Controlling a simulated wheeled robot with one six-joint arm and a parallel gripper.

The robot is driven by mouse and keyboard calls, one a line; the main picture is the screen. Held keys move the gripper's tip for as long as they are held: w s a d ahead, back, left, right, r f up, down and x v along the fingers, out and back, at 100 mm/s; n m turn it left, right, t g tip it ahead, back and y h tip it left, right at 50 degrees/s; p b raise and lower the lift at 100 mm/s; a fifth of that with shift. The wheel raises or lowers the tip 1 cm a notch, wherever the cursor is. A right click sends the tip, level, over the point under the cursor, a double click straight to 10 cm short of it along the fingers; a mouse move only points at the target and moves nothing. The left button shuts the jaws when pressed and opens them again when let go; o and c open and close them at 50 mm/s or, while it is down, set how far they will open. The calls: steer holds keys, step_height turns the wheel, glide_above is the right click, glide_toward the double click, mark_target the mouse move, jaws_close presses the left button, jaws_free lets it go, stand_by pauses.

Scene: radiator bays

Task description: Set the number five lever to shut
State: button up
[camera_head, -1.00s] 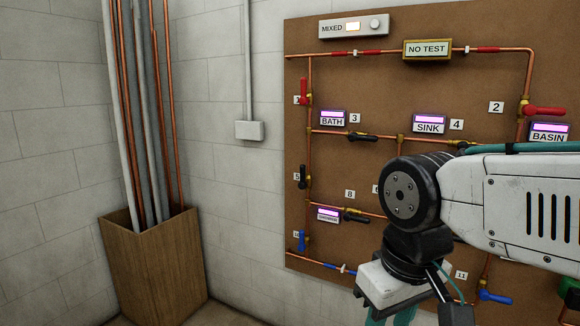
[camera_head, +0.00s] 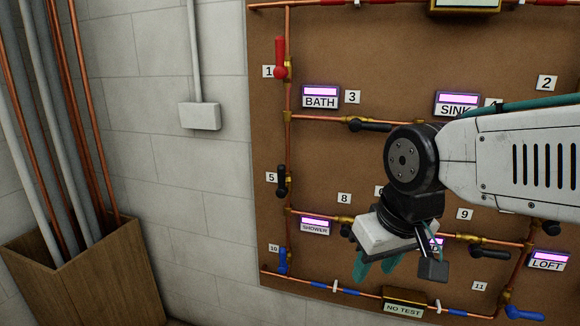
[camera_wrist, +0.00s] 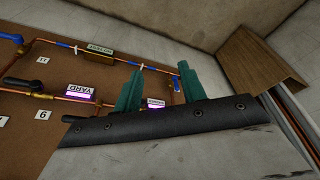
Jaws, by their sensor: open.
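The number five lever (camera_head: 281,182) is black and stands upright, in line with the vertical copper pipe (camera_head: 289,145) at the board's left side. Its label 5 (camera_head: 271,177) is just left of it. My gripper (camera_head: 376,268) is open and empty, its teal fingers pointing down, lower right of the lever and apart from it. In the wrist view my gripper (camera_wrist: 160,72) shows both fingers spread, with nothing between them. I cannot make out the number five lever in the wrist view.
The red lever 1 (camera_head: 280,60) is above and the blue lever 10 (camera_head: 283,260) below on the same pipe. The SHOWER display (camera_head: 315,226) is near. A wooden box of pipes (camera_head: 85,285) stands at left. Bare wall lies between box and board.

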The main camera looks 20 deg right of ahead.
steer(key=w+a+t, duration=0.2)
steer(key=w+t, duration=0.5)
steer(key=w, duration=1.4)
steer(key=t, duration=0.8)
glide_toward(282, 172)
steer(key=w, duration=0.3)
steer(key=shift+m+h, duration=0.3)
steer(key=shift+h, duration=0.1)
steer(key=w, duration=0.8)
steer(key=shift+w, duration=0.1)
steer(key=shift+r, duration=0.1)
jaws_close()
